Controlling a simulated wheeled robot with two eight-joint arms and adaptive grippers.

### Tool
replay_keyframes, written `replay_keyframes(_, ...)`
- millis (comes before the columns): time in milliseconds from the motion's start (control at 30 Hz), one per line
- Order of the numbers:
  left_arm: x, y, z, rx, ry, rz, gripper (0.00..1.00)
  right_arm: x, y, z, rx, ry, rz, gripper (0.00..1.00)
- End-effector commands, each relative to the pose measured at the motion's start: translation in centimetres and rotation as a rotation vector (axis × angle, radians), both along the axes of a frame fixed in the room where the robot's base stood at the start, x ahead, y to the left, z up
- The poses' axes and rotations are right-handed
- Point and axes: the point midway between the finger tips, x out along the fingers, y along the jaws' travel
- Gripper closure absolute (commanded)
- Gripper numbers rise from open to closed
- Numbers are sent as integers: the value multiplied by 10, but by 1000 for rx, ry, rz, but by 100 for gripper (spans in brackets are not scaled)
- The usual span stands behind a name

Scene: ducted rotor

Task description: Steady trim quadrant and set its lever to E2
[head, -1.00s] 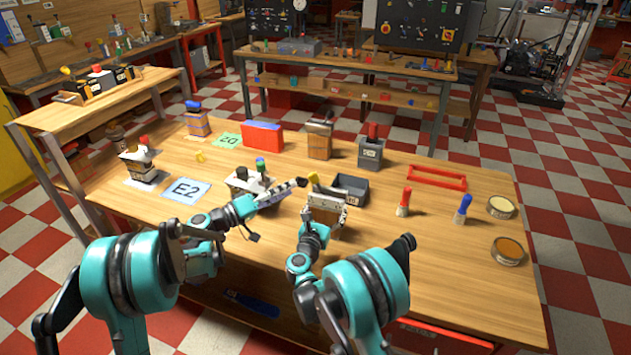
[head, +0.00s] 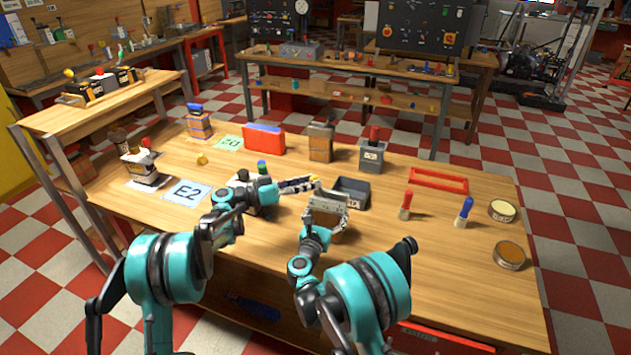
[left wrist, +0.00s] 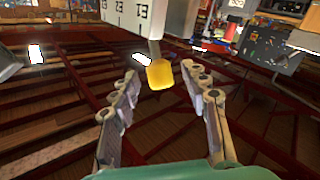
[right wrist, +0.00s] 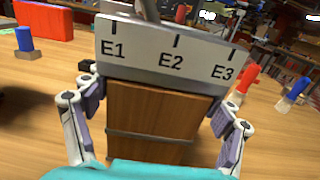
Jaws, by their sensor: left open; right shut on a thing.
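The trim quadrant (head: 325,212) stands on the near middle of the table, a wooden block with a pale scale plate (right wrist: 172,50) marked E1, E2 and E3. In the right wrist view its lever (right wrist: 150,9) rises behind the plate between E1 and E2; its top is out of frame. My right gripper (right wrist: 160,125) is shut on the wooden body, one finger on each side. My left gripper (left wrist: 165,92) is open, and in the left wrist view the lever's yellow knob (left wrist: 160,75) shows just beyond and between its fingertips. Contact cannot be told.
A card reading E2 (head: 187,191) lies on the left of the table. A dark open bin (head: 352,192) is close behind the quadrant. Another device with a blue knob (head: 262,167) stands beside my left gripper.

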Motion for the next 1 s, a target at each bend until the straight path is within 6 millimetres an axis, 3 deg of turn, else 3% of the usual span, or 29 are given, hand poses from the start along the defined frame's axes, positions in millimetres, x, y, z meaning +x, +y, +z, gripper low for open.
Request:
replay_keyframes(200, 9, -20, 0, 0, 1, 0, 54, 0, 0, 0, 0, 0, 0, 62)
replay_keyframes(500, 10, -22, 0, 0, 1, 1, 54, 0, 0, 0, 0, 0, 0, 62)
replay_keyframes(533, 10, -22, 0, 0, 1, 1, 57, 0, 0, 0, 0, 0, 0, 62)
replay_keyframes(700, 10, -22, 0, 0, 1, 1, 100, 0, 0, 0, 0, 0, 0, 62)
replay_keyframes(1000, 10, -24, 1, 13, -3, 1, 100, 0, 0, 0, 0, 0, 0, 62)
